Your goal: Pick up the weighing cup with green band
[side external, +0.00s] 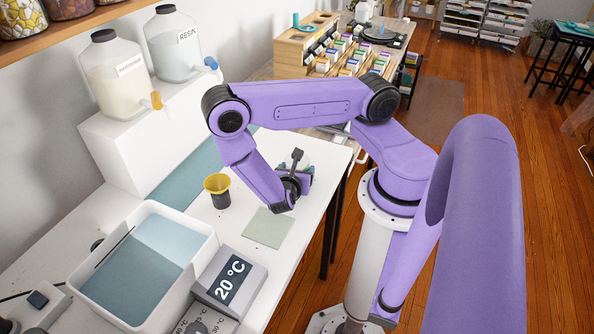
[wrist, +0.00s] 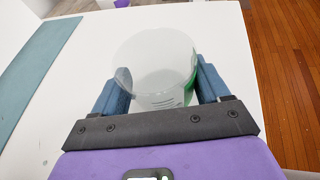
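The weighing cup with green band (wrist: 155,70) is clear and whitish, with printed lines inside and a green patch on its right side. In the wrist view it stands between the two blue fingers of my gripper (wrist: 163,92), which touch it on both sides with no visible gap. In the side view my gripper (side external: 299,178) is low over the white table, and the cup is mostly hidden behind it. I cannot tell whether the cup's base touches the table.
A dark cup with a yellow funnel-like top (side external: 217,190) stands left of my gripper. A pale green mat (side external: 267,228) lies in front. A water bath (side external: 205,249) and a 20 °C display (side external: 231,277) are nearer. Resin jugs (side external: 173,45) stand behind. The table edge is close on the right.

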